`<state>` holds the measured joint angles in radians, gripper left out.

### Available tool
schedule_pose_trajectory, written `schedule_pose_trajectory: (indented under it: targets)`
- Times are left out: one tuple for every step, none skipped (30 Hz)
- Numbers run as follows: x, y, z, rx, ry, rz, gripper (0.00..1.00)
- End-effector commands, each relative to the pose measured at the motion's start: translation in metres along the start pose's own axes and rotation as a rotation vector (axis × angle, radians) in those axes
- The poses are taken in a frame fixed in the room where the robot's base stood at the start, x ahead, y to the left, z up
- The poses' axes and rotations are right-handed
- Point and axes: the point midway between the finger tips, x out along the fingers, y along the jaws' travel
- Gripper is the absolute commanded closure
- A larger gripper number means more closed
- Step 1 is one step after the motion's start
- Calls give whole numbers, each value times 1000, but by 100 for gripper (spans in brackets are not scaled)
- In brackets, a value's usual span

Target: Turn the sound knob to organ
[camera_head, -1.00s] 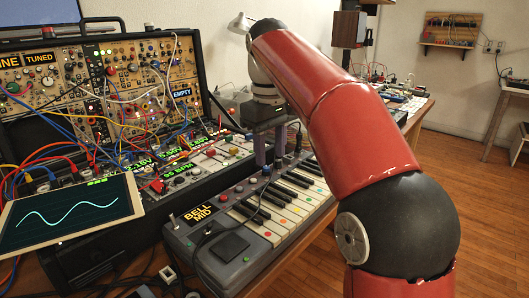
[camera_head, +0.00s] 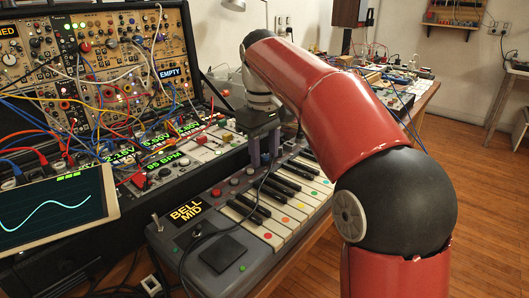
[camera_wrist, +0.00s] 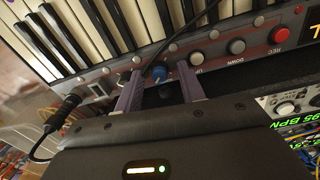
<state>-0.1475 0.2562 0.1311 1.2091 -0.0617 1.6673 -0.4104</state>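The grey keyboard (camera_head: 215,262) has a small display (camera_head: 187,213) reading "BELL MID" in yellow. My gripper (camera_head: 264,160) points down at the far part of its control panel. In the wrist view, my gripper (camera_wrist: 161,76) has its two purple-grey fingers apart. A small blue knob (camera_wrist: 160,73) sits between the fingertips, with a visible gap on each side. I cannot read a label that says which is the sound knob. In the head view my fingers hide this spot.
A black cable plug (camera_wrist: 70,100) is near the other finger. A patched synth case (camera_head: 110,75) stands behind the keyboard. A tablet (camera_head: 50,212) shows a wave at left.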

Motion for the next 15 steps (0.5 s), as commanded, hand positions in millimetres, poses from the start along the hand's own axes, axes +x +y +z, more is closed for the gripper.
schedule_pose_trajectory:
  targets:
    - [0, 0, 0, 0, 0, 0, 61]
    - [0, 0, 0, 0, 0, 0, 61]
    - [0, 0, 0, 0, 0, 0, 61]
    - [0, 0, 0, 0, 0, 0, 61]
    - [0, 0, 0, 0, 1, 0, 61]
    - [0, 0, 0, 0, 0, 0, 61]
    - [0, 0, 0, 0, 0, 0, 65]
    - [0, 0, 0, 0, 0, 0, 69]
    - [0, 0, 0, 0, 0, 0, 74]
    - [0, 0, 0, 0, 0, 0, 78]
    - [0, 0, 0, 0, 0, 0, 82]
    - [0, 0, 0, 0, 0, 0, 87]
    - [0, 0, 0, 0, 0, 0, 91]
    - [0, 0, 0, 0, 0, 0, 95]
    - [0, 0, 0, 0, 0, 0, 100]
